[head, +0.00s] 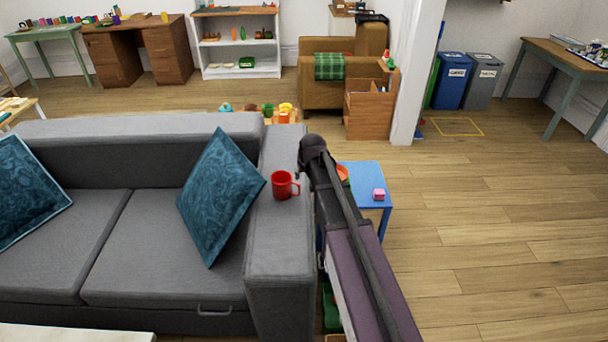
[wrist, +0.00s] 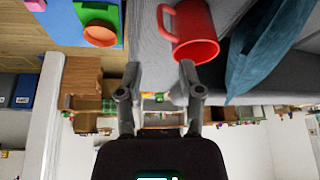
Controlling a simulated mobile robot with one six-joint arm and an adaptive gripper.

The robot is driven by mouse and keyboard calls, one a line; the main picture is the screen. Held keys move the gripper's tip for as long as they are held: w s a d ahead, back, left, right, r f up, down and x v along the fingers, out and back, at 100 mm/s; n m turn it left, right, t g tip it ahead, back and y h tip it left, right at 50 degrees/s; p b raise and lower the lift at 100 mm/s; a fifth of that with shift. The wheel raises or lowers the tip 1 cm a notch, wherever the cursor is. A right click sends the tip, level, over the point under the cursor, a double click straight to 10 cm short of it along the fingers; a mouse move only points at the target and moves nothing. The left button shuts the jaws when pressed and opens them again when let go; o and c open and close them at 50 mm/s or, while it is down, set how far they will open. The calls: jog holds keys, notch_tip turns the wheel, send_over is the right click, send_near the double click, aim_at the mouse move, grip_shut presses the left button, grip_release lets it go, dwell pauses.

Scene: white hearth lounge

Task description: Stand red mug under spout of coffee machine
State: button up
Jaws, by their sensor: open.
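The red mug (head: 284,185) stands upright on the right arm of the grey sofa (head: 282,240), its handle toward the right. In the wrist view the red mug (wrist: 196,32) is at the top, just beyond the fingertips and a little right of centre, with its handle to the left. My gripper (wrist: 159,68) is open, with nothing between its fingers. In the head view my gripper (head: 299,172) is small and dark, close to the mug on its right and partly hidden by my arm. I cannot make out a coffee machine in either view.
A teal cushion (head: 220,195) leans on the sofa just left of the mug. A small blue table (head: 366,172) with a pink block (head: 379,194) stands right of the sofa arm. A wooden drawer unit (head: 368,112) is behind. Open floor lies at the right.

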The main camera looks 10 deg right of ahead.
jog(key=s+a+f+g, duration=0.1)
jog(key=s+g, duration=0.4)
jog(key=s, duration=2)
jog(key=shift+s+a+f+m, duration=0.25)
jog(key=shift+a+f+m, duration=0.05)
jog(key=shift+a+f, duration=0.1)
